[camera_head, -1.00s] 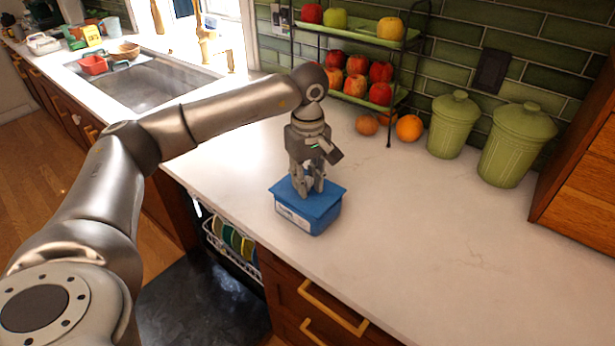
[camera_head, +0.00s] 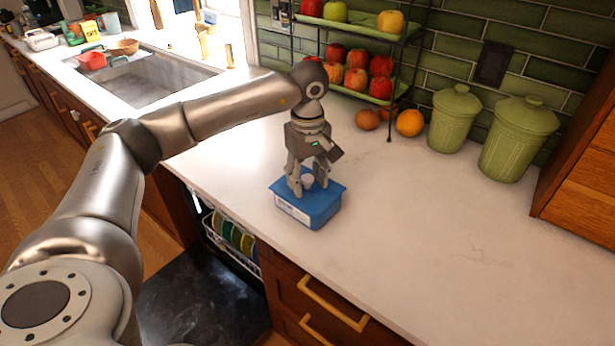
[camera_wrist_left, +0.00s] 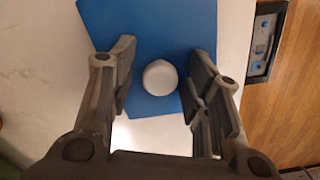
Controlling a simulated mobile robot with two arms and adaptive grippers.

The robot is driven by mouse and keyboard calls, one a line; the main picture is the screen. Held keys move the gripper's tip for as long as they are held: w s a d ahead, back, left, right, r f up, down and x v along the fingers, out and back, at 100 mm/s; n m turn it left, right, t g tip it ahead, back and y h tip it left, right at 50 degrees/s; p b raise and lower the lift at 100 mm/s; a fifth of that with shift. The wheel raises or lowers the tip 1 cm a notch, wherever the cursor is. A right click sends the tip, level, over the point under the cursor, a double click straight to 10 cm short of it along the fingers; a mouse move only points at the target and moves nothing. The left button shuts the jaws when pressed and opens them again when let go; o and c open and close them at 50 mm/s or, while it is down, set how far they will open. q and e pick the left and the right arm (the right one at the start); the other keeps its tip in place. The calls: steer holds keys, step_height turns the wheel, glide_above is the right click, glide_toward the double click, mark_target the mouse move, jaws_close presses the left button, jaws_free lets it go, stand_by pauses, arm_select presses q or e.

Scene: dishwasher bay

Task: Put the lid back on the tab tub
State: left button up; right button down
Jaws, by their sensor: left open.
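The blue tab tub (camera_head: 318,213) stands upright on the white counter near its front edge, with a white label on its front. The blue lid (camera_head: 328,192) lies on top of the tub and looks seated; I cannot tell if it is pressed fully down. Its round pale knob (camera_head: 308,180) shows between my fingers; in the left wrist view the knob (camera_wrist_left: 160,77) sits in the middle of the blue lid (camera_wrist_left: 150,25). My left gripper (camera_head: 308,187) is open, pointing down, with a finger on each side of the knob and a gap to both. My right gripper is not in view.
A fruit rack (camera_head: 372,98) and green canisters (camera_head: 453,118) stand at the back. An orange (camera_head: 409,122) lies beside the rack. The open dishwasher (camera_head: 232,238) with dishes is below the counter's front edge. The counter (camera_head: 430,220) right of the tub is clear.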

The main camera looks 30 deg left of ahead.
mark_target(308, 177)
arm_select(q)
steer(key=shift+r+p, duration=0.45)
steer(key=shift+r, duration=0.1)
step_height(308, 177, up, 12)
steer(key=b, duration=0.1)
steer(key=shift+b, duration=0.3)
